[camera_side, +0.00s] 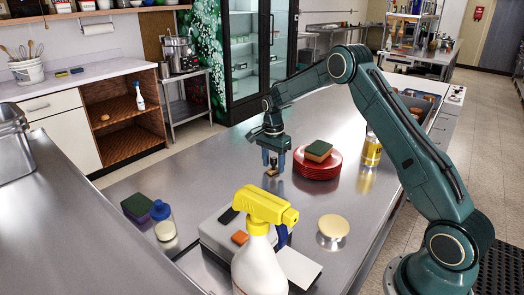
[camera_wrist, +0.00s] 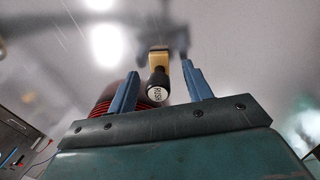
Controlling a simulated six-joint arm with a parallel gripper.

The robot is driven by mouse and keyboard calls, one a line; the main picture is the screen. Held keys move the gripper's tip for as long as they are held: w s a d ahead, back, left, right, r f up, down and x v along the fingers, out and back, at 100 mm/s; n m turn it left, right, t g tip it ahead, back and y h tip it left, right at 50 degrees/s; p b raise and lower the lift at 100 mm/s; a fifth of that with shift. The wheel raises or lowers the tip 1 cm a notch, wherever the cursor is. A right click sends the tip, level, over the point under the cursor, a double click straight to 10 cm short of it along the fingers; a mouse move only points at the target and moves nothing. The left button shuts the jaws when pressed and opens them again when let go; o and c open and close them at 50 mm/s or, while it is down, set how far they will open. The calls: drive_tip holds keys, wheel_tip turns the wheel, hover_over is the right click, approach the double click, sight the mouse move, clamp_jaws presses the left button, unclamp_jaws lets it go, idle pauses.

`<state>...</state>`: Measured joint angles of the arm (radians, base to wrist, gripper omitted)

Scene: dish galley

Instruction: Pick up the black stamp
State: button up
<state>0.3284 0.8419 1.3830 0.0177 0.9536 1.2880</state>
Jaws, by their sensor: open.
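The stamp (camera_wrist: 157,85) shows in the wrist view with a black handle, a round white label on its end and a tan wooden block at its far end. It is between my gripper's (camera_wrist: 160,68) two blue fingers, which are spread, with a gap visible on each side. In the side view, my gripper (camera_side: 274,160) points down over the steel counter, left of the red plates. A small tan and dark piece of the stamp (camera_side: 272,172) shows between and below the fingertips; the fingers partly hide it.
Stacked red plates (camera_side: 318,172) bearing a sponge (camera_side: 319,149) stand close right of my gripper. A yellow bottle (camera_side: 371,152) is beyond them. A spray bottle (camera_side: 262,240), a pale round-topped item (camera_side: 333,227) and a blue-capped bottle (camera_side: 164,229) stand nearer the camera. Counter left of my gripper is clear.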

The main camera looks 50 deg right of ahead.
drive_tip(key=shift+f, duration=0.6)
drive_tip(key=shift+c, duration=0.2)
clamp_jaws()
